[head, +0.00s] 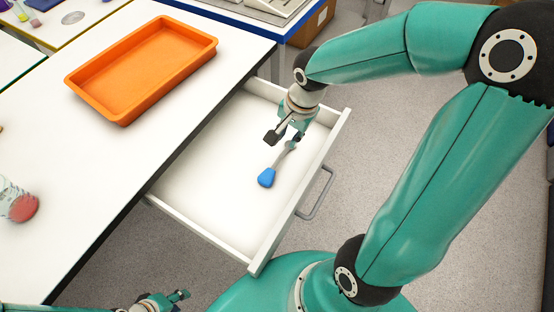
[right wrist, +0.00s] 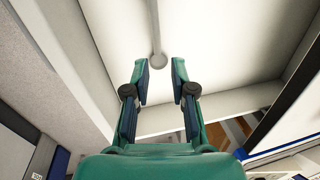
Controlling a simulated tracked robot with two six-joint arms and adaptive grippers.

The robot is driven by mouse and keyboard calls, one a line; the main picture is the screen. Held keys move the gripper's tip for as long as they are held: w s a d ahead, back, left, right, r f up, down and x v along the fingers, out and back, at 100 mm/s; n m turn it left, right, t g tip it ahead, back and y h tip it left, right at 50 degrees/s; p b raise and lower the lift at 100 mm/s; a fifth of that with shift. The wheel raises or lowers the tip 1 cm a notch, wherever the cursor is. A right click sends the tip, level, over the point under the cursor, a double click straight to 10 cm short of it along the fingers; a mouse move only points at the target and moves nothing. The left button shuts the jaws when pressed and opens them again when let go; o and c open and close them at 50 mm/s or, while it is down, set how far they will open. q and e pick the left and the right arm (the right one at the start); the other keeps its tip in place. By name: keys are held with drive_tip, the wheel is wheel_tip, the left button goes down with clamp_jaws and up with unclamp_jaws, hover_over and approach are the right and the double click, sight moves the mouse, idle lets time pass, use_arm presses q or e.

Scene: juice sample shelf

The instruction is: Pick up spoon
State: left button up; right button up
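A spoon with a blue handle end (head: 266,177) lies on the floor of the open white drawer (head: 215,185). In the right wrist view its thin shaft and round grey end (right wrist: 161,62) show just ahead of and between the fingertips. My right gripper (head: 283,142) is over the drawer at the spoon's end away from the blue handle. In the right wrist view its two fingers (right wrist: 161,72) are apart, with nothing clamped. Whether they touch the spoon I cannot tell. My left gripper (head: 172,300) is low at the bottom edge, outside the drawer; its finger opening is unclear.
The drawer's walls and front with a grey handle (head: 318,195) surround the spoon. A white table (head: 100,165) beside it bears an orange tray (head: 125,108) and, at far left, a clear container with red contents (head: 22,208). Other benches stand behind.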

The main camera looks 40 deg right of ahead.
sight(284, 153)
drive_tip(key=shift+w+a+f, duration=0.1)
drive_tip(key=shift+w+f, duration=0.05)
drive_tip(key=shift+f, duration=1.15)
drive_tip(key=shift+w+a+f, duration=0.1)
drive_tip(key=shift+w+f, duration=0.05)
drive_tip(key=shift+f, duration=1.1)
drive_tip(key=shift+w+f, duration=0.15)
drive_tip(key=shift+f, duration=1.15)
clamp_jaws()
